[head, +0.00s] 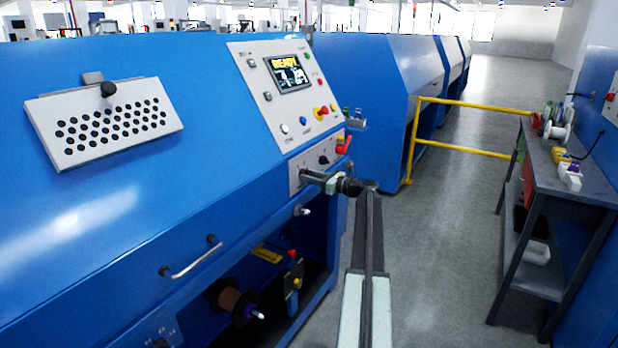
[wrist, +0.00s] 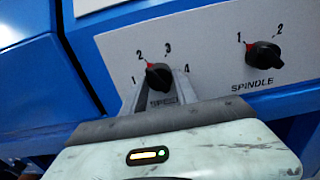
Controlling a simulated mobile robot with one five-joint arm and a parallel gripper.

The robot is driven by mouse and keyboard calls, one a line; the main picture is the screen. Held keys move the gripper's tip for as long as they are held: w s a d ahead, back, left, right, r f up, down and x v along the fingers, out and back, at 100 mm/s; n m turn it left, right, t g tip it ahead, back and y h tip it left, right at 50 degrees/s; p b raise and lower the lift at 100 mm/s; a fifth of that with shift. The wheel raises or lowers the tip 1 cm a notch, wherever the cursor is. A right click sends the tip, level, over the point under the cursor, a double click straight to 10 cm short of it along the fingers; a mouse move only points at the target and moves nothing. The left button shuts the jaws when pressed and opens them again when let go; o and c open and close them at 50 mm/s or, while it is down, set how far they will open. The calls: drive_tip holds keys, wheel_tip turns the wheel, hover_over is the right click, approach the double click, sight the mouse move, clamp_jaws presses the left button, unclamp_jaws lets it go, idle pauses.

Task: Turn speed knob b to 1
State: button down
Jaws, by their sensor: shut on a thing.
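In the wrist view a black knob (wrist: 160,78) sits on a white panel with numbers 1 to 4 around it. Its label below reads "SPE" and is partly hidden by my gripper. Its red mark is at the upper left, toward 2. My gripper (wrist: 158,88) has one finger on each side of this knob and is shut on it. In the head view my gripper (head: 312,176) reaches the lower control panel (head: 296,180) from the right, and the knob is mostly hidden there.
A second black knob (wrist: 263,54), labelled SPINDLE with 1 and 2, sits right of the held one; its red mark is near 1. Above is a panel with a lit screen (head: 290,74). A red lever (head: 345,144) is close by.

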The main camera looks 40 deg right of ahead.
drive_tip(key=n, duration=1.1)
drive_tip(key=shift+n, duration=0.4)
idle(0.5)
drive_tip(key=c, duration=0.9)
unclamp_jaws()
drive_tip(key=shift+c, duration=0.2)
drive_tip(key=shift+d, duration=0.1)
drive_tip(key=v, duration=0.7)
drive_tip(key=shift+s, duration=0.4)
